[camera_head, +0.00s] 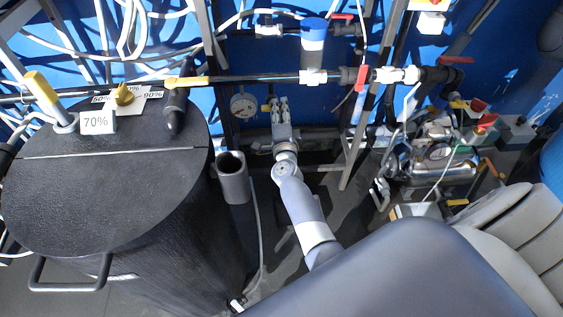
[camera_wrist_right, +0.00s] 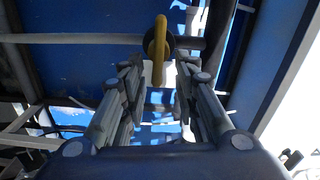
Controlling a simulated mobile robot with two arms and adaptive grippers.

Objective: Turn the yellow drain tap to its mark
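A yellow tap handle (camera_wrist_right: 158,50) on a dark round fitting shows in the right wrist view, hanging upright across a horizontal grey pipe (camera_wrist_right: 70,39). In the head view, a small yellow piece (camera_head: 266,108) beside my right fingertips looks like the same tap, mostly hidden by the gripper. My right gripper (camera_head: 279,103) is open and points at the pipework; in the wrist view its fingers (camera_wrist_right: 157,75) stand apart, with the handle's lower end between and beyond the tips. I cannot tell if they touch it. I cannot make out a mark at this tap. My left gripper is not in view.
A black tank (camera_head: 110,215) stands at the left, with a yellow pointer (camera_head: 123,95) and percentage labels on top. A round gauge (camera_head: 243,106) is left of my right gripper. A black pipe (camera_head: 255,78) crosses above it. A grey open tube (camera_head: 232,180) stands nearby.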

